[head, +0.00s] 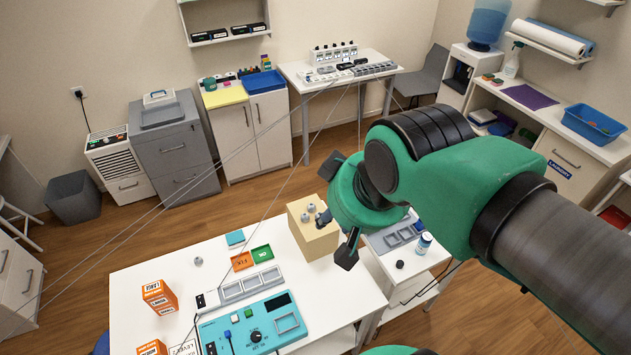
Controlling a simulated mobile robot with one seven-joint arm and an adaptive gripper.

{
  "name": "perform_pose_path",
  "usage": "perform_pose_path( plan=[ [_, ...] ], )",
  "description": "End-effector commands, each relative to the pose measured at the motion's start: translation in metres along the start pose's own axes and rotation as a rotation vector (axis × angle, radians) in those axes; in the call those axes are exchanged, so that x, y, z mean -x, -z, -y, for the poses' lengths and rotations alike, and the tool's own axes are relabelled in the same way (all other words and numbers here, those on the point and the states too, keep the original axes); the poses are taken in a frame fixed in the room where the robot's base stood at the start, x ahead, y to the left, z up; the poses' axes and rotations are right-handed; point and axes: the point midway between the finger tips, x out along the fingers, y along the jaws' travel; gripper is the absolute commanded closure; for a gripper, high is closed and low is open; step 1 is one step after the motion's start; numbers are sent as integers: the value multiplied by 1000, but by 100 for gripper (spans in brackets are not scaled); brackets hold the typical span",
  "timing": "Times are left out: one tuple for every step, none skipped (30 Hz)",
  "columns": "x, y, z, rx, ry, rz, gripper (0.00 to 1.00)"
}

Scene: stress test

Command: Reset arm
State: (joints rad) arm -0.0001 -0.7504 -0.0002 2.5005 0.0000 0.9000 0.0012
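My green and black arm comes in from the right side of the head view. My gripper (336,237) points down, with its dark fingers apart and nothing seen between them. It shows in front of the right side of a tan box (308,239) with grey knobs on top, at the white table's back right corner. I cannot tell how far the fingers are from the box. The wrist hides part of what lies behind it.
The white table (130,287) carries a teal control panel (225,331), a grey slotted tray (245,288), orange and green trays and orange boxes (158,296). A small side table with a bottle (424,243) stands right of it. Thin cables cross the room. Open floor lies behind the table.

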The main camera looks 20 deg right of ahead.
Motion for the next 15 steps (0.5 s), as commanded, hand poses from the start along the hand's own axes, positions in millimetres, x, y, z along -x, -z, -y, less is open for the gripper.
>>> perform_pose_path(
  plan=[
    [-2, -1, 0, 0, 0, 0, 67],
    [-3, -2, 0, 0, 0, 0, 67],
    [-6, -3, 0, 0, 0, 0, 67],
    [-8, -4, 0, 0, 0, 0, 67],
    [-10, -5, 0, 0, 0, 0, 67],
    [-14, -7, 0, 1, 0, 0, 67],
    [-17, -9, 0, 1, 0, 0, 67],
    [-21, -11, 0, 1, 0, 0, 67],
    [-26, -14, 0, 1, 0, 0, 67],
    [-31, -16, 0, 1, 0, 0, 67],
    [-35, -19, 0, 1, 0, 0, 67],
    [-42, -22, 0, 1, 0, 0, 67],
    [-47, -25, 0, 1, 0, 0, 67],
    [-52, -28, 0, 1, 0, 0, 67],
    [-59, -31, 0, 1, 0, 0, 67]
  ],
)
